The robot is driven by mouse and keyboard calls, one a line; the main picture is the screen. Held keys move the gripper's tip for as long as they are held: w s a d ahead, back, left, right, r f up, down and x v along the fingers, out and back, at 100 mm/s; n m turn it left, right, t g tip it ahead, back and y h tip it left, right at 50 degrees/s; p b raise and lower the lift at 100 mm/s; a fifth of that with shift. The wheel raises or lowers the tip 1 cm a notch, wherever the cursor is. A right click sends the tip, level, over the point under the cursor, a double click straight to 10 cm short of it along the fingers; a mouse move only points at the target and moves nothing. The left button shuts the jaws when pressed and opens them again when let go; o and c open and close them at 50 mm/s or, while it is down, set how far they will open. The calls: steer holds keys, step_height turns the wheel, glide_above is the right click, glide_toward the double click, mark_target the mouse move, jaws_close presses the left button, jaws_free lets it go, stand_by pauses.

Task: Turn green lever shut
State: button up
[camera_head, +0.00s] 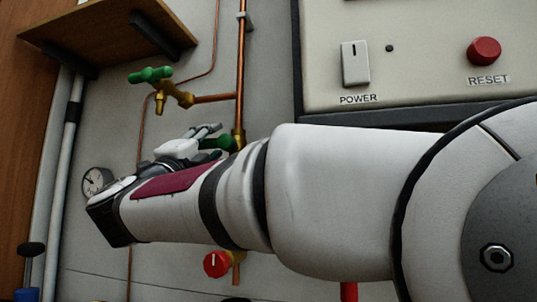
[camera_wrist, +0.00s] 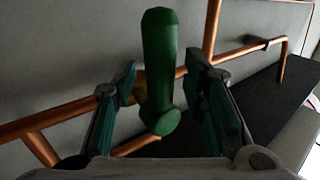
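A green lever (camera_head: 220,142) sits on a brass valve on the vertical copper pipe in the head view, partly hidden by my arm. In the wrist view the lever (camera_wrist: 160,62) stands upright between the fingers of my gripper (camera_wrist: 161,85), its rounded lower end nearest the camera. The finger pads are apart, with a visible gap on each side of the lever, so my gripper is open. My gripper also shows in the head view (camera_head: 204,132), close beside the lever. The brass valve body (camera_wrist: 139,87) is mostly hidden behind the lever in the wrist view.
A green tap handle (camera_head: 150,74) on a brass tap sits above left, under a wooden shelf (camera_head: 100,35). A red knob (camera_head: 216,264) lies below my arm, and a gauge (camera_head: 96,181) is at left. A control panel (camera_head: 430,60) fills the upper right.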

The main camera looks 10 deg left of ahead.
steer(key=shift+s, duration=0.1)
steer(key=v, duration=1.2)
stand_by(0.4)
